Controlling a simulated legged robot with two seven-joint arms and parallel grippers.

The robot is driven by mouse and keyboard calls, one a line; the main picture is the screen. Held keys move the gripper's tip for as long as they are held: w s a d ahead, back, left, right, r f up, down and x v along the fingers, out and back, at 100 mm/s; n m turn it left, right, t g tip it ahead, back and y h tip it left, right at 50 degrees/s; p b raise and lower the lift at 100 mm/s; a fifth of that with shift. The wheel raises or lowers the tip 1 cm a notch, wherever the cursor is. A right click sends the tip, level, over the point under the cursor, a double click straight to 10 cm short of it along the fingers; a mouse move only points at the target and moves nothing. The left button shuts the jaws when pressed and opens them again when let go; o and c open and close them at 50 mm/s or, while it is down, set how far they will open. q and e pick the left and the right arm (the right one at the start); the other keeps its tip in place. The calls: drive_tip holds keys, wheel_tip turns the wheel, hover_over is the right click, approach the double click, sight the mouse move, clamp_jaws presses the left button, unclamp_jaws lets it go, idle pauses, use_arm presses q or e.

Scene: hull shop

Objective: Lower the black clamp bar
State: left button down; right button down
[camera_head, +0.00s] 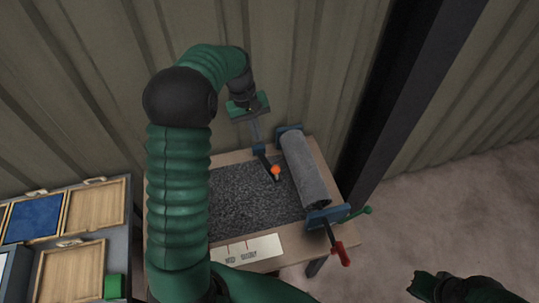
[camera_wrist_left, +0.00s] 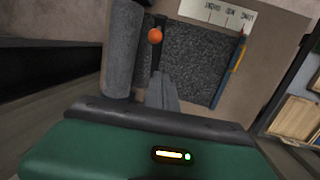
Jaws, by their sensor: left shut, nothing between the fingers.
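A short black bar (camera_head: 268,164) with an orange ball (camera_head: 275,170) at its end extends over the grey mat from near a blue bracket; I take it as the clamp bar. Its angle to the mat is hard to judge. The orange ball (camera_wrist_left: 155,36) shows beyond the fingertips in the left wrist view. My left gripper (camera_head: 255,137) is shut and empty, its fingers pointing down at the wall end of the bar; I cannot tell whether they touch it. My right gripper (camera_head: 420,286) is at the bottom right, far from the bench, its jaws unclear.
A grey roll (camera_head: 304,168) lies between blue end brackets, with a red handle (camera_head: 342,252) and a green handle (camera_head: 362,211) at its near end. A marked white strip (camera_head: 245,250) lies on the bench front. Wooden trays (camera_head: 95,205) stand left; a dark post (camera_head: 395,110) rises right.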

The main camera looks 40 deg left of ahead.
use_arm(q)
drive_tip(key=d+f+p, duration=0.3)
drive_tip(key=d+f, duration=0.2)
drive_tip(key=f, duration=0.3)
drive_tip(key=shift+s+f+p, duration=0.2)
drive_tip(key=shift+s+p, duration=0.05)
drive_tip(key=shift+p, duration=0.1)
drive_tip(key=shift+a+f, duration=0.1)
